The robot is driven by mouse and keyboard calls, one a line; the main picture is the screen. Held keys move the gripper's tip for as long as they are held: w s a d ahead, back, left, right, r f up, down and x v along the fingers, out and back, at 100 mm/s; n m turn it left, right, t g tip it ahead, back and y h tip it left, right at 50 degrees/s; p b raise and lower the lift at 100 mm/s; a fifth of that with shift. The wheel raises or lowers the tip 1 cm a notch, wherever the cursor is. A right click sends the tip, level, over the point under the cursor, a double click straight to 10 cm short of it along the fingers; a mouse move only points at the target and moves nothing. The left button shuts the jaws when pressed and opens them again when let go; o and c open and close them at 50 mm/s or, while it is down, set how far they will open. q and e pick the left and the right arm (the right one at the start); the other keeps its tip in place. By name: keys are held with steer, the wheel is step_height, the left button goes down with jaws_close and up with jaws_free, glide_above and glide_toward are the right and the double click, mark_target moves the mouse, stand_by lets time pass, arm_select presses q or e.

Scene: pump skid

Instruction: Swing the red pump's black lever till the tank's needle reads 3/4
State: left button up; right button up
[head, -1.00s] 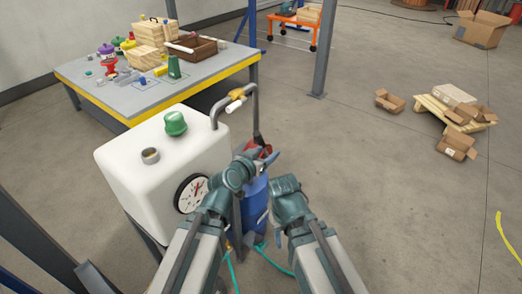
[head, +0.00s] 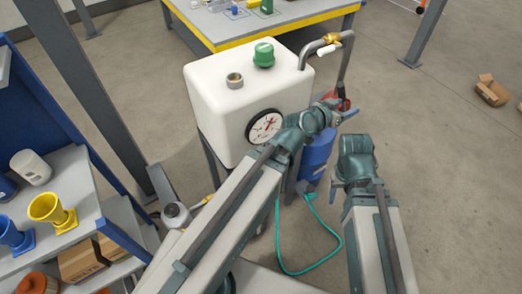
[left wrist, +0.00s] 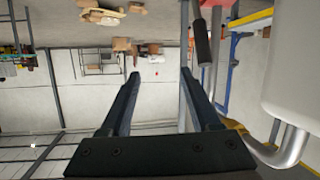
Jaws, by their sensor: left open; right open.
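The white tank (head: 222,100) stands left of my left gripper, with a round gauge (head: 264,125) on its front. A short red needle shows, but its reading is too small to tell. The red pump (head: 342,103) is mostly hidden behind my left gripper (head: 343,110), which is open and empty beside it. In the left wrist view, the black lever's grip (left wrist: 202,44) shows beyond the open fingers (left wrist: 159,85), apart from them and to their right. My right gripper (head: 356,145) is lower and to the right, holding nothing visible; its fingers are hard to make out.
A bent grey pipe (head: 321,45) with a yellow valve rises beside the tank. A blue cylinder (head: 316,155) and a teal hose (head: 283,245) are below. A shelf (head: 78,170) with funnels stands left; a yellow-edged table (head: 285,32) is behind.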

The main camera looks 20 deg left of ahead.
stand_by(0.4)
arm_select(q)
steer(key=w+a+f+t+h+b, duration=0.1)
steer(key=w+a+f+t+b, duration=0.35)
steer(key=b, duration=0.75)
steer(key=shift+g, duration=0.55)
steer(key=x, duration=0.4)
steer(key=a+x, duration=0.1)
steer(key=x, duration=0.7)
steer(key=shift+w+a+f, duration=0.2)
steer(key=shift+w, duration=0.4)
jaws_close()
